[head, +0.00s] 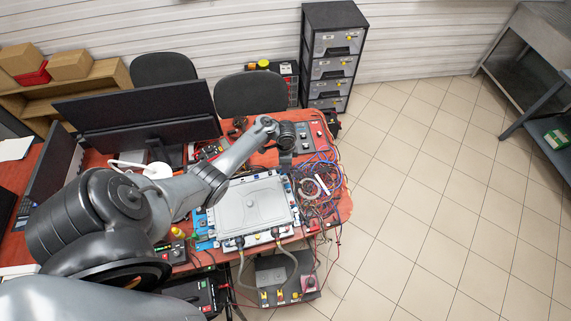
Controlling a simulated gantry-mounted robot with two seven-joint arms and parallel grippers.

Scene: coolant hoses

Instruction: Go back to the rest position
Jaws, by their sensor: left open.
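My left arm reaches in from the left over the red table. My left gripper (286,161) is at its end, small and pointing down, just beyond the far right corner of a light grey flat unit (250,203). It is open, and I see nothing held in it. Two grey-brown hoses, a left hose (241,272) and a right hose (293,264), hang from the near edge of the unit. Their lower ends have yellow fittings near a grey box (270,276) below the table edge. My right gripper is not in view.
The red table (343,203) carries a monitor (140,112), tangled blue and red cables (318,188) and a control box (320,136). Two dark chairs and a drawer cabinet (333,55) stand behind. The tiled floor at right is open, with a metal bench (535,60) at the far right.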

